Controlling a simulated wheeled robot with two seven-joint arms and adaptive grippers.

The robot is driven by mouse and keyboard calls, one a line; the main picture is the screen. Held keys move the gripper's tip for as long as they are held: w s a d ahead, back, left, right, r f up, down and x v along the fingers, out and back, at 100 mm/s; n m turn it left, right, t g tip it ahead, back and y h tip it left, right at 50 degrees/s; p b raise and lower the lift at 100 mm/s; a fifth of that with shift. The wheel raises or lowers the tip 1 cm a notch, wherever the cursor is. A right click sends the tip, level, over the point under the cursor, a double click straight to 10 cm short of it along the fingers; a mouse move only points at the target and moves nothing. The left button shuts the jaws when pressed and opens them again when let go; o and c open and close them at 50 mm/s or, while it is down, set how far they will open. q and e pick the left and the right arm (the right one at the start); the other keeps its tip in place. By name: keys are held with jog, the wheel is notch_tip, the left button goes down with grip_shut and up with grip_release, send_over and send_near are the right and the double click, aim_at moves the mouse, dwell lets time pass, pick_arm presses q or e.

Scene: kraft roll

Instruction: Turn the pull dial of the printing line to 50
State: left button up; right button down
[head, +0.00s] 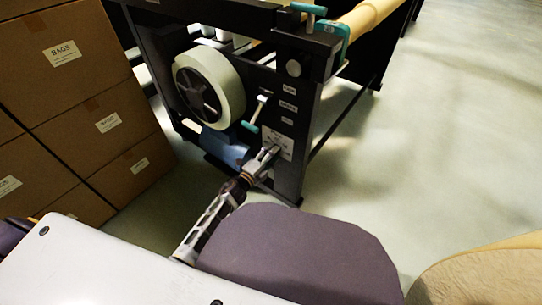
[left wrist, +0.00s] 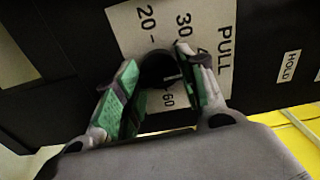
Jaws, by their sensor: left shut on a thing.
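The pull dial (left wrist: 156,66) is a black round knob on a white scale plate (left wrist: 128,32) marked PULL. In the left wrist view I read 20, 30 and 60 on the scale; the part between is partly covered by a finger. I cannot make out the dial's setting. My left gripper (left wrist: 160,82) is shut on the dial, a green-padded finger on each side. In the head view my left gripper (head: 268,156) reaches the plate (head: 286,139) low on the machine's black post. My right gripper is not in view.
A white roll (head: 228,84) and a teal-ended handle (head: 250,127) are close to the left of the post. A kraft roll (head: 368,15) lies at the top. Boxes marked BAGS (head: 85,85) are stacked at left. A HOLD label (left wrist: 289,66) is beside the plate.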

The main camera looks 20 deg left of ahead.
pick_arm(q)
jog(key=m+b, duration=0.4)
jog(key=m, duration=0.5)
jog(key=shift+f, duration=0.2)
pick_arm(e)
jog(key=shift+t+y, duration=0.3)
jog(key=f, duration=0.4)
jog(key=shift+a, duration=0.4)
pick_arm(q)
jog(key=shift+m, duration=0.3)
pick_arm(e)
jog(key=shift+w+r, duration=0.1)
pick_arm(q)
jog(key=o, duration=1)
jog(key=shift+v, duration=6.05)
